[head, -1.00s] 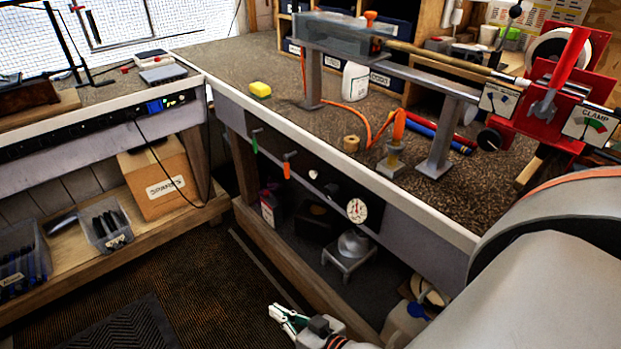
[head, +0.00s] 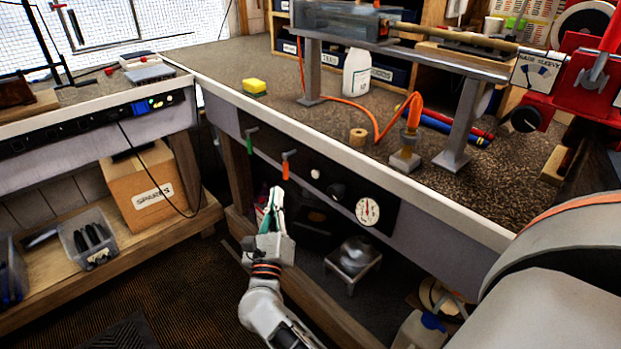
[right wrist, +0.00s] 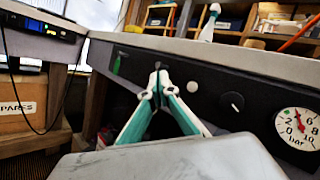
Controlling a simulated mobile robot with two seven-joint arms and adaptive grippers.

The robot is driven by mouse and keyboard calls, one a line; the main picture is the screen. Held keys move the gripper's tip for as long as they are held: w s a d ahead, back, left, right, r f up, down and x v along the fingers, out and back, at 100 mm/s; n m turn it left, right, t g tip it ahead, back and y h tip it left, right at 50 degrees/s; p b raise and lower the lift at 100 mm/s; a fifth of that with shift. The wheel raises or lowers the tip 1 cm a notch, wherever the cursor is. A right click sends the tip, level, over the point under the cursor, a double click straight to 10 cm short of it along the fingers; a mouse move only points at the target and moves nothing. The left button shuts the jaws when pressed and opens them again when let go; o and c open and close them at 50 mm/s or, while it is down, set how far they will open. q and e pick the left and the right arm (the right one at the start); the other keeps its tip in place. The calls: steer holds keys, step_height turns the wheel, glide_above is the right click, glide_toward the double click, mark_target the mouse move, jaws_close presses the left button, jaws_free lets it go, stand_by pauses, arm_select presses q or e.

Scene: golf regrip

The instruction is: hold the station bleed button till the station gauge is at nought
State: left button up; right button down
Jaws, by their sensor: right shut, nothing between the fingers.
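The station panel (head: 335,185) is a black strip under the bench's front edge. On it are a small white round button (head: 315,173), a black knob (head: 336,191) and a white gauge (head: 367,212). No label shows which control is the bleed button; the white button also shows there (right wrist: 192,87). My right gripper (head: 274,193) is shut and empty, fingers up, below and left of the white button and apart from it. My left gripper is out of view.
A green lever (head: 250,138) and an orange lever (head: 286,165) hang left of the button, the orange one close to my right fingertips. The bench leg (head: 238,180) stands to the left. A lower shelf holds a metal stand (head: 352,262).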

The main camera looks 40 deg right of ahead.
mark_target(316, 174)
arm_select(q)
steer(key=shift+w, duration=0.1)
arm_select(e)
steer(key=shift+d+m+g, duration=0.15)
steer(key=shift+m+g, duration=0.15)
steer(key=shift+g, duration=0.1)
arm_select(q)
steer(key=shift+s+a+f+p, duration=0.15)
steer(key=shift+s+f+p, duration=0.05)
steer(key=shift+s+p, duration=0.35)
arm_select(e)
steer(key=d, duration=0.8)
steer(key=shift+w+d, duration=0.35)
steer(key=shift+w, duration=0.05)
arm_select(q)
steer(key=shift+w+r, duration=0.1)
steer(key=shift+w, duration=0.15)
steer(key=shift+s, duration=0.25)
arm_select(e)
steer(key=shift+d, duration=0.15)
